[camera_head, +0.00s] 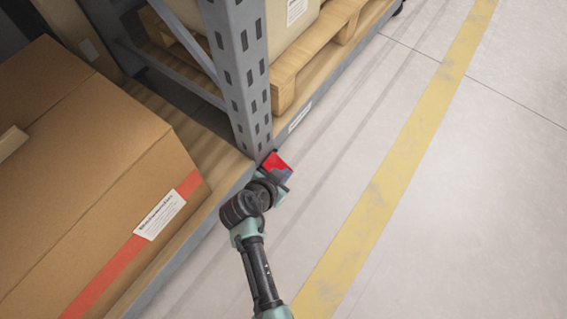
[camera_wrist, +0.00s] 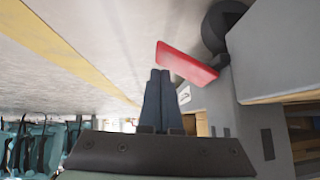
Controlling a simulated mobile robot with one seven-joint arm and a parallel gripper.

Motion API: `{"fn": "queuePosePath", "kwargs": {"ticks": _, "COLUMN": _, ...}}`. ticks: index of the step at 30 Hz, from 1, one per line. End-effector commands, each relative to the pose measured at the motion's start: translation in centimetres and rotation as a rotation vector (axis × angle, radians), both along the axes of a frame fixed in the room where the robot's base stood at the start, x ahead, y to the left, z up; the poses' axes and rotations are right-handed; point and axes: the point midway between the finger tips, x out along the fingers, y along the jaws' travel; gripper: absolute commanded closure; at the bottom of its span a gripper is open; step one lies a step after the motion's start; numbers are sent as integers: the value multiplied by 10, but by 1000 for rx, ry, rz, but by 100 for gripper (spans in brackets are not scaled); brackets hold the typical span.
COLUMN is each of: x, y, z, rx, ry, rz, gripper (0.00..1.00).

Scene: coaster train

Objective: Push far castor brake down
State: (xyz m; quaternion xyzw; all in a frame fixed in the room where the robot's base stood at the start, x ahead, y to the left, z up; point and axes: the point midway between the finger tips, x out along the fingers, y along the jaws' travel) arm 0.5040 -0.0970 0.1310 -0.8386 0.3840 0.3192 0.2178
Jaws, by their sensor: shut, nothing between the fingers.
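The red castor brake pedal (camera_head: 275,160) juts out from the base of the grey rack post, just beyond the end of my arm. In the wrist view the red brake pedal (camera_wrist: 187,66) is a tilted flat lever beside a dark castor wheel (camera_wrist: 220,25). My gripper (camera_wrist: 160,75) is shut and empty, its two dark fingers together. In that picture the fingertips lie just left of the pedal and slightly below it; whether they touch it I cannot tell. In the head view my gripper (camera_head: 285,173) is mostly hidden behind my wrist, close by the pedal.
The grey rack post (camera_head: 240,75) rises right behind the pedal. A large cardboard box (camera_head: 90,170) stands on the left, and a wooden pallet (camera_head: 310,55) lies beyond the post. Pale floor (camera_head: 470,190) with a yellow line (camera_head: 400,160) is clear on the right.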

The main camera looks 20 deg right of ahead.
Motion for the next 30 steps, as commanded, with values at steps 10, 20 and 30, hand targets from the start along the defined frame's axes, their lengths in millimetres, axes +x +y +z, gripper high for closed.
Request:
{"fn": "queuePosePath", "kwargs": {"ticks": 10, "x": 0, "y": 0, "z": -10, "rx": -1, "ry": 0, "rz": 1, "gripper": 100}}
{"fn": "queuePosePath", "kwargs": {"ticks": 20, "x": 1, "y": 0, "z": -11, "rx": -1, "ry": -1, "rz": 0, "gripper": 100}}
{"fn": "queuePosePath", "kwargs": {"ticks": 30, "x": 1, "y": -2, "z": -6, "rx": -1, "ry": -1, "rz": 0, "gripper": 100}}
